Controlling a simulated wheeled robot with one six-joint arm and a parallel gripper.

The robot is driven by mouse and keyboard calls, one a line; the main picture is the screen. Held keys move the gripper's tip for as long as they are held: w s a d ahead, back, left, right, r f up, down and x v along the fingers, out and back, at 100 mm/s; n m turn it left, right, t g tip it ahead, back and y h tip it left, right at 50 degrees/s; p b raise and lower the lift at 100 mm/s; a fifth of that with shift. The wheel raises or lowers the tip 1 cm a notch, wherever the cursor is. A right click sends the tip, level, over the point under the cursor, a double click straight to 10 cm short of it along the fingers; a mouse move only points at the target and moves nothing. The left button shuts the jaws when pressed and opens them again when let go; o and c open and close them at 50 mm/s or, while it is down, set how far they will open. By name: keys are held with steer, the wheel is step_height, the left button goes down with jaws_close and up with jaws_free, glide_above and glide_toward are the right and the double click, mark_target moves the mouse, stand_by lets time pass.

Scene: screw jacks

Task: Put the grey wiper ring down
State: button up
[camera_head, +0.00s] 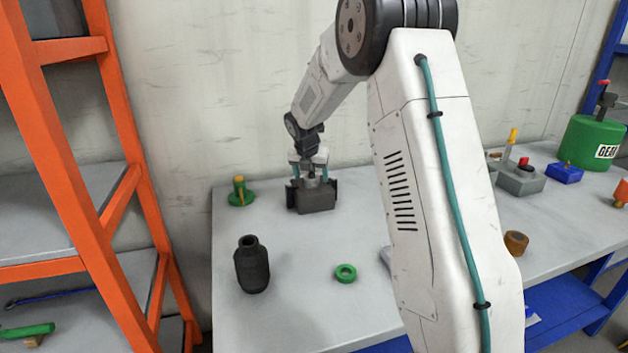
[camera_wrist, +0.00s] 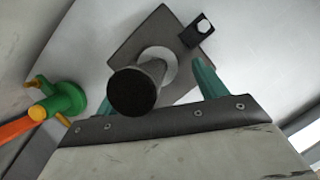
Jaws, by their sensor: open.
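In the wrist view, a dark round post (camera_wrist: 135,90) rises toward the camera from a dark square base (camera_wrist: 140,38). A light grey ring (camera_wrist: 160,56), which looks like the wiper ring, lies around the post's foot on the base; the post hides part of it. My gripper (camera_wrist: 157,90) is open, with its teal fingers on either side of the post and apart from the ring. In the head view, my gripper (camera_head: 311,170) points down over the dark base (camera_head: 316,200) at the back of the table; the ring cannot be made out there.
A green flanged piece (camera_head: 240,194) stands left of the base. A black bottle-shaped body (camera_head: 251,268) and a green ring (camera_head: 345,267) are nearer. A brown ring (camera_head: 516,243) and grey block (camera_head: 520,180) lie right. An orange rack (camera_head: 75,160) borders the left.

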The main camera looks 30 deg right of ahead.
steer(key=shift+d+f, duration=0.1)
steer(key=shift+f, duration=0.1)
steer(key=c, duration=1.1)
steer(key=shift+r, duration=0.1)
steer(key=shift+c, duration=0.2)
